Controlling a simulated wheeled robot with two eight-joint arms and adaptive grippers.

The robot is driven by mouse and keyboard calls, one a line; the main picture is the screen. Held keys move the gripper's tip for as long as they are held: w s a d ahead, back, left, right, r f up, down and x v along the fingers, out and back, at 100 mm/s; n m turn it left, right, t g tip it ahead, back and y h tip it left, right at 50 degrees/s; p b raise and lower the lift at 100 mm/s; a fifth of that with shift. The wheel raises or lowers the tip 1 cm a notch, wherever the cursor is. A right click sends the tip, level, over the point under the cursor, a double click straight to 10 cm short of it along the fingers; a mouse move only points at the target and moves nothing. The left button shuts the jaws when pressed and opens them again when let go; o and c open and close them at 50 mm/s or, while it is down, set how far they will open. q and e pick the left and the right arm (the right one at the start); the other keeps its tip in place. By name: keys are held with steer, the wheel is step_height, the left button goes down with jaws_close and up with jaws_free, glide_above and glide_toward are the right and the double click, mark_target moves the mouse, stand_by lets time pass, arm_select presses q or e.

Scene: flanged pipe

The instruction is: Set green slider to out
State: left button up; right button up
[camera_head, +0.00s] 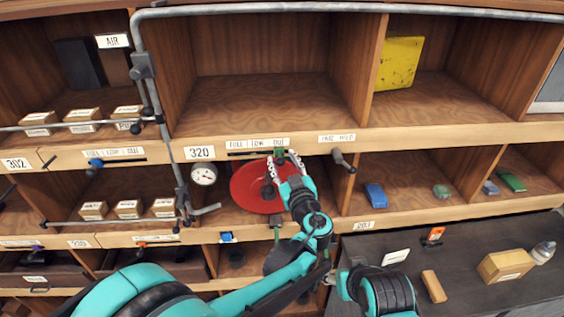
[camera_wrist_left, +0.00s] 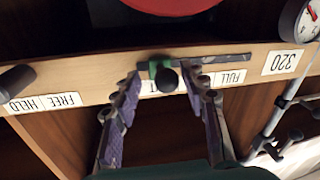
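The green slider (camera_wrist_left: 160,70) with its black knob (camera_wrist_left: 167,80) sits in a slot in the shelf edge marked 320. In the head view the green slider (camera_head: 281,153) is at the right end of the slot, below the word OUT on the FULL, LOW, OUT label (camera_head: 258,143). In the inverted left wrist view it is near the slot's left end. My left gripper (camera_head: 283,160) is open, its fingertips (camera_wrist_left: 161,78) on either side of the slider and knob with visible gaps. My right arm is at the lower right; its fingers are not clear.
A dark handle (camera_head: 343,160) sticks out right, by the FREE, HELD label (camera_head: 337,138). The upper middle compartment is empty.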

mark_target(283, 159)
arm_select(q)
steer(key=shift+a, duration=0.1)
steer(key=shift+a+r, duration=0.1)
steer(key=shift+r, duration=0.1)
steer(key=r, duration=0.9)
steer(key=shift+d+r, duration=0.2)
steer(key=shift+r, duration=0.1)
